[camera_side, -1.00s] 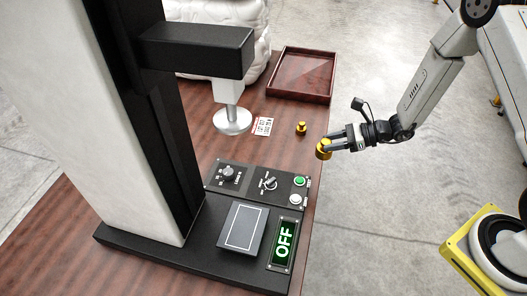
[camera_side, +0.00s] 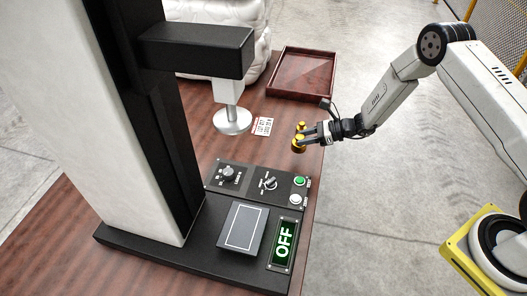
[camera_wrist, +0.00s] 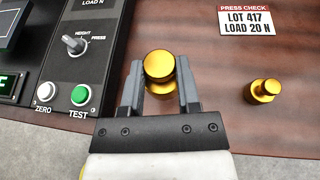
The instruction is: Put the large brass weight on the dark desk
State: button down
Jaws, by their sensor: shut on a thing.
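The large brass weight (camera_side: 298,147) is held between the fingers of my gripper (camera_side: 305,138), over the right edge area of the dark reddish wooden desk (camera_side: 200,124). In the wrist view the weight (camera_wrist: 159,66) shows its round gold top between the two grey fingertips (camera_wrist: 160,82). Whether its base touches the desk or hangs just above it, I cannot tell. A smaller brass weight (camera_wrist: 263,90) stands upright on the desk to the right in the wrist view. In the side view it is partly hidden behind my gripper.
A control panel (camera_side: 262,184) with a green button and knobs lies close by, left of the held weight in the wrist view. A press with a round silver foot (camera_side: 232,121), a lot label (camera_side: 263,126) and a red-brown tray (camera_side: 302,72) stand farther back.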

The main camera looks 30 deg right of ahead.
aim_at(300, 138)
jog(key=shift+w+f, duration=0.95)
jog(key=shift+f, duration=0.05)
jog(key=shift+w+f, duration=0.1)
jog(key=shift+w+f, duration=0.1)
jog(key=shift+f, duration=1.55)
jog(key=shift+f, duration=0.15)
jog(key=shift+c, duration=1.6)
grip_release()
